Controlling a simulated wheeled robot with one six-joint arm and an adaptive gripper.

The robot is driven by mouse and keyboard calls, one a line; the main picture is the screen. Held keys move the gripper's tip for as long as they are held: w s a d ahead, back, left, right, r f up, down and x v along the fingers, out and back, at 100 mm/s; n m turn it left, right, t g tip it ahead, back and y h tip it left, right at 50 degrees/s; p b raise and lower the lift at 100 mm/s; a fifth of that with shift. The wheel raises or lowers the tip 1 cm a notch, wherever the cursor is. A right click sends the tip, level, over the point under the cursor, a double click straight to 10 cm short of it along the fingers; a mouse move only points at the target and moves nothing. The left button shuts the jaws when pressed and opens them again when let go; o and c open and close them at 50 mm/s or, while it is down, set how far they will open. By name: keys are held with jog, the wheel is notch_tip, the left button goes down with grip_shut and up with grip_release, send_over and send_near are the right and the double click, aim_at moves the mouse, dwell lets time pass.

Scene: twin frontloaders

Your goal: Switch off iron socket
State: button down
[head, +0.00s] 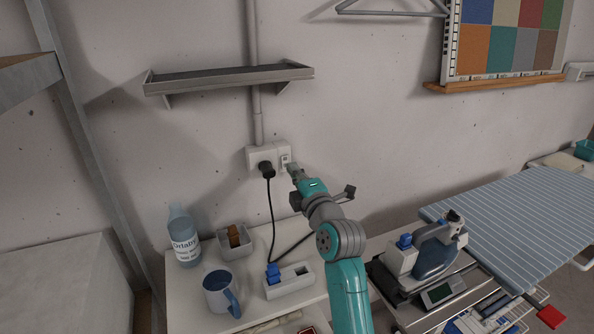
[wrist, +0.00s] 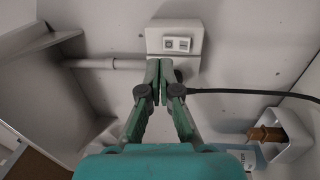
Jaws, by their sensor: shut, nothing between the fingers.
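The white wall socket (head: 254,154) is on the wall above the side table, with a black plug (head: 266,168) in its left part. A small switch (head: 285,159) is on its right part. The socket plate (wrist: 197,27) also shows in the wrist view, with the switch (wrist: 177,44) facing me just beyond the fingertips. My gripper (head: 290,168) is shut and empty, close to the socket's lower right. In the wrist view its fingertips (wrist: 159,64) overlap the plate's lower left; I cannot tell whether they touch it. The switch's position is too small to read.
A black cable (head: 271,212) hangs from the plug. Below are a bottle (head: 185,240), a mug (head: 217,290), a grey bin (head: 232,249) and a power strip (head: 291,284). A shelf (head: 229,79) is above the socket. An iron (head: 435,258) stands by the ironing board (head: 520,225) at right.

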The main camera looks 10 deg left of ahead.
jog(key=r+v, duration=0.2)
jog(key=v, duration=0.7)
jog(key=shift+s, duration=0.1)
